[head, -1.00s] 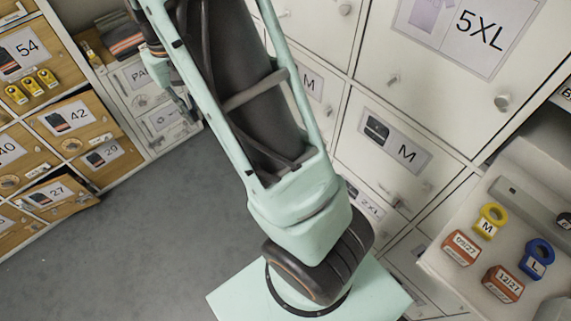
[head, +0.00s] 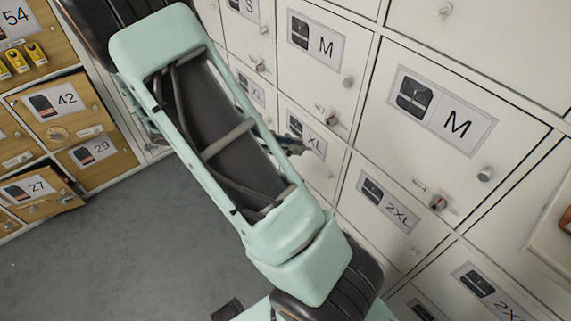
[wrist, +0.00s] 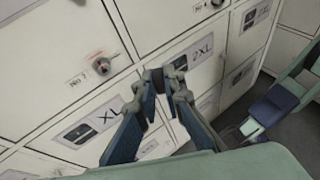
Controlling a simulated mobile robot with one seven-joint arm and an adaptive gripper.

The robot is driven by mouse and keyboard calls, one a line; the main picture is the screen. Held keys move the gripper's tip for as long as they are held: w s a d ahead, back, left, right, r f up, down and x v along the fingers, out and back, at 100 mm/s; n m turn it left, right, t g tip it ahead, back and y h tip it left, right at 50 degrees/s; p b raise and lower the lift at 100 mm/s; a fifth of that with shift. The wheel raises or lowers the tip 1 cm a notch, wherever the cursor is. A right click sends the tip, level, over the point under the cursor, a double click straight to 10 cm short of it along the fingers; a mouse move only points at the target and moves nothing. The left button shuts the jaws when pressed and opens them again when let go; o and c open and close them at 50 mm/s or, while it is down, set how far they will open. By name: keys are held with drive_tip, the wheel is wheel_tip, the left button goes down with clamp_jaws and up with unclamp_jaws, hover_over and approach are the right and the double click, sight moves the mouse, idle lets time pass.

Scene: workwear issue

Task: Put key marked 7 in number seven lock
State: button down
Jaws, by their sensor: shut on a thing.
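My gripper (wrist: 163,76) is in front of the white locker doors, its two blue fingers closed together at the tips around a small thing. That thing is too small and hidden for me to tell whether it is the key marked 7. In the head view my gripper (head: 294,146) shows beside the XL door, partly behind my arm. A lock (wrist: 101,67) with a "No" tag (wrist: 77,82) sits on a door left of my gripper in the wrist view; its number is not clear. More locks with small tags show on the M doors (head: 437,203) (head: 333,118). I cannot read which is number seven.
White locker doors marked M, XL and 2XL (head: 388,206) fill the right side, with round knobs (head: 485,174) standing out. Wooden lockers (head: 60,108) with numbered cards stand at the left. Grey floor (head: 140,240) between them is clear. A pale shelf edge (head: 550,240) shows at far right.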

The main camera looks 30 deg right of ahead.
drive_tip(key=w+d+f+n+t+h+b, duration=0.2)
drive_tip(key=w+f+n+t+h+b, duration=0.3)
drive_tip(key=b, duration=0.3)
drive_tip(key=t+b, duration=0.2)
drive_tip(key=b, duration=0.1)
approach(331, 121)
drive_tip(key=shift+f, duration=0.9)
drive_tip(key=shift+w+d+n+h, duration=0.2)
drive_tip(key=shift+w+d, duration=0.1)
drive_tip(key=shift+d, duration=0.5)
drive_tip(key=shift+w+d+n+h, duration=0.1)
drive_tip(key=shift+w+d+h, duration=0.15)
drive_tip(key=shift+d, duration=0.5)
drive_tip(key=shift+r+p, duration=0.1)
drive_tip(key=shift+p, duration=0.7)
drive_tip(key=shift+d+p, duration=0.4)
drive_tip(key=shift+d, duration=0.7)
idle(2.3)
